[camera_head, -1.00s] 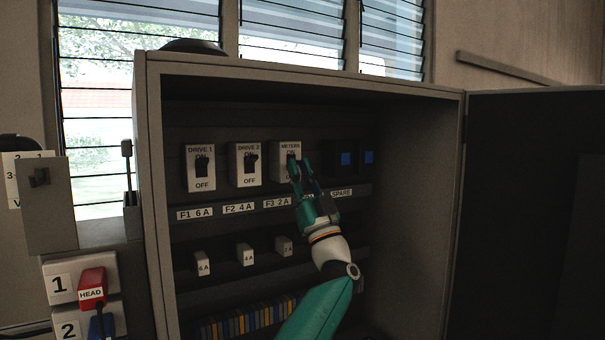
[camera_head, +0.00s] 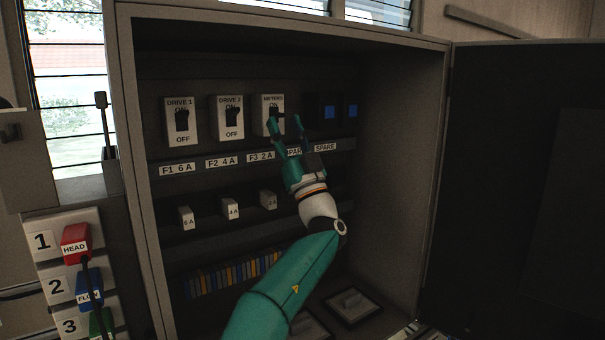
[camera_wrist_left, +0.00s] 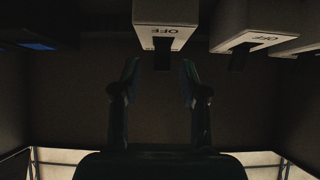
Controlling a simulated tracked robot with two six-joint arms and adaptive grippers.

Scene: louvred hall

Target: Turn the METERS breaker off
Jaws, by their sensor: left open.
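The METERS breaker (camera_head: 264,124) is a white plate with a dark toggle, third in the top row of the cabinet. ON shows above its toggle; my left gripper covers the lower part of the plate. My left gripper (camera_head: 285,120) is open and empty, with one finger over the plate's lower right and the other just right of it. In the left wrist view, upside down, the open gripper (camera_wrist_left: 161,78) has the METERS breaker (camera_wrist_left: 168,12) ahead, its dark toggle lined up between the fingers. I cannot tell whether a finger touches it. My right gripper is out of view.
DRIVE 1 (camera_head: 170,122) and DRIVE 2 (camera_head: 220,125) breakers stand to the left, spare slots with blue squares (camera_head: 330,111) to the right. Small fuses sit below. The cabinet's side wall (camera_head: 400,160) and open door (camera_head: 510,180) bound the right.

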